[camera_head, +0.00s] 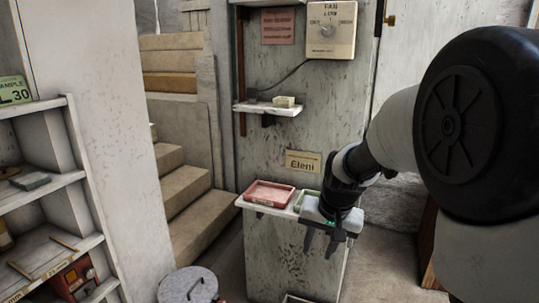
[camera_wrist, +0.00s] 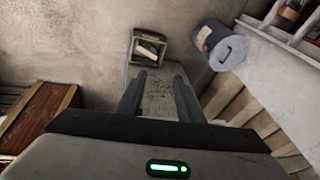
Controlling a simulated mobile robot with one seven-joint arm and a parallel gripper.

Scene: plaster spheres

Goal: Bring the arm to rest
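My gripper (camera_head: 320,246) is at the right of the middle in the head view, hanging beside the ledge at the front of the pillar, with its fingers pointing down. In the wrist view my gripper (camera_wrist: 158,78) shows two dark fingers spread apart, with nothing between them. A red tray (camera_head: 270,193) sits on the pale ledge (camera_head: 242,203). A green tray (camera_head: 303,199) beside it is partly hidden by my gripper. No sphere can be made out in the views.
A shelf unit (camera_head: 80,188) stands at the left. Stairs (camera_head: 186,185) rise behind it. A lidded grey bin (camera_head: 188,285) stands low at the front. An open box (camera_wrist: 149,47) is beyond my fingers in the wrist view, and a wooden crate (camera_wrist: 38,118) is at its left.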

